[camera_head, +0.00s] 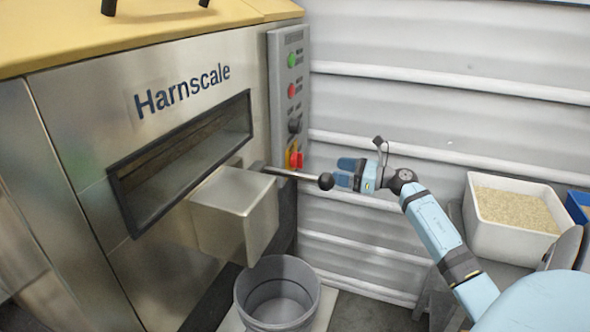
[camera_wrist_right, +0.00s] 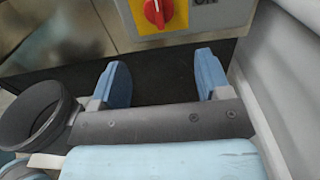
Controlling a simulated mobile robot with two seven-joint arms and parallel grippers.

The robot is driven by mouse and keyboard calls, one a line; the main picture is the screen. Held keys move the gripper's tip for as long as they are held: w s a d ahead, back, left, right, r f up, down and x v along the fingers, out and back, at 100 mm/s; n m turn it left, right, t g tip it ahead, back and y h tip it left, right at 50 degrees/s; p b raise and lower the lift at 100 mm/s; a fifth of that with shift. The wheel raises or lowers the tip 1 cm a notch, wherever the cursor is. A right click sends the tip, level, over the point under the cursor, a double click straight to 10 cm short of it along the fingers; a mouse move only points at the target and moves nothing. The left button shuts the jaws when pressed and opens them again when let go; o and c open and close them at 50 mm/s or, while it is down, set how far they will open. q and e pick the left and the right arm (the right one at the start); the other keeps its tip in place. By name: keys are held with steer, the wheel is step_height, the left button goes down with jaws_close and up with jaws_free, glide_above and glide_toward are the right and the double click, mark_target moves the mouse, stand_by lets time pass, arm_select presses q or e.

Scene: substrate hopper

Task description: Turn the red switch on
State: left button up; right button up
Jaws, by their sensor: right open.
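The red switch (camera_head: 297,160) is a rotary knob on a yellow plate, low on the grey control panel (camera_head: 289,75) at the machine's right edge. In the right wrist view the red switch (camera_wrist_right: 156,12) is cut off by the top edge, with part of the word "ON" to its right. My right gripper (camera_head: 342,172) is open and empty, to the right of the switch and apart from it. In the right wrist view its two blue fingers (camera_wrist_right: 162,70) are spread below the switch. My left gripper is not in view.
A metal lever with a black ball knob (camera_head: 326,181) sticks out just below the switch, close to my right gripper in the picture. Above the switch are a black knob (camera_head: 295,126), a red button (camera_head: 292,90) and a green button (camera_head: 292,60). A grey bucket (camera_head: 245,308) stands below.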

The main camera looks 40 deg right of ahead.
mark_target(300, 168)
arm_select(q)
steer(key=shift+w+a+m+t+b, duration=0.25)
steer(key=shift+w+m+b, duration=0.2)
steer(key=shift+b, duration=0.2)
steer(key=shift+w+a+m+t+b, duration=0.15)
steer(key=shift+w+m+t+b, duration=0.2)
steer(key=shift+b, duration=0.3)
arm_select(e)
steer(key=shift+x, duration=6)
steer(key=c, duration=0.9)
